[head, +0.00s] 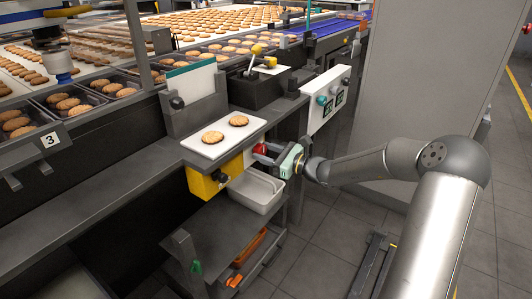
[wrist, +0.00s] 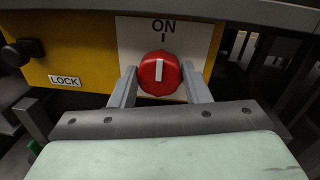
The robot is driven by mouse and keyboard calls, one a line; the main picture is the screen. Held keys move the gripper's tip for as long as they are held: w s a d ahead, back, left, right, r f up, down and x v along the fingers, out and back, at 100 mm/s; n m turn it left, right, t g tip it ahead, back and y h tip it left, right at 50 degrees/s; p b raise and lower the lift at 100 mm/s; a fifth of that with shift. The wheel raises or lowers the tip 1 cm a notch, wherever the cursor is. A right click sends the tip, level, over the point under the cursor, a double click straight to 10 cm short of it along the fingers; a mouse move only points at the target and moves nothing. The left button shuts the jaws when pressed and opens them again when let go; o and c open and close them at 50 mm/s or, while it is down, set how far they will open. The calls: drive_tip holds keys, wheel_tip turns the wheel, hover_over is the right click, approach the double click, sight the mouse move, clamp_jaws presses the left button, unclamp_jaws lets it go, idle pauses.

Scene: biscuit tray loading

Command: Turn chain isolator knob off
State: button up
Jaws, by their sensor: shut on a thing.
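The red chain isolator knob (wrist: 159,73) sits on a white plate (wrist: 135,38) under the word ON in the wrist view. Its white mark stands upright, pointing at ON. The knob also shows in the head view (head: 261,148), on the front below the bench edge. My gripper (wrist: 160,84) is shut on the knob, with one finger on each side of it. In the head view my gripper (head: 268,154) reaches in from the right.
A yellow panel (wrist: 85,60) with a LOCK label and a black knob (wrist: 25,50) is left of the isolator. A ledge runs just above. A white tray (head: 226,139) with two biscuits lies on the bench. A pale bin (head: 254,194) stands below my gripper.

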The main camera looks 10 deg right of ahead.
drive_tip(key=shift+r+m+p, duration=0.15)
drive_tip(key=shift+m+p, duration=0.15)
drive_tip(key=shift+p, duration=0.3)
drive_tip(key=m+p, duration=0.2)
drive_tip(key=p, duration=0.3)
drive_tip(key=shift+r+m, duration=0.2)
drive_tip(key=shift+m, duration=0.2)
drive_tip(key=m+p, duration=0.4)
drive_tip(key=p, duration=0.3)
drive_tip(key=shift+f+m+t, duration=0.1)
drive_tip(key=shift+m+t, duration=0.2)
drive_tip(key=m+p, duration=0.2)
drive_tip(key=p, duration=0.1)
drive_tip(key=m+p, duration=0.3)
drive_tip(key=shift+f+m+t, duration=0.2)
drive_tip(key=shift+m+t, duration=0.1)
drive_tip(key=m+p, duration=0.2)
drive_tip(key=m, duration=0.1)
drive_tip(key=m+p, duration=0.1)
drive_tip(key=m, duration=0.1)
drive_tip(key=shift+f+t+h+p, duration=0.25)
drive_tip(key=shift+t+h+p, duration=0.05)
drive_tip(key=shift+m, duration=0.3)
drive_tip(key=o, duration=1)
drive_tip(key=shift+s+d, duration=0.1)
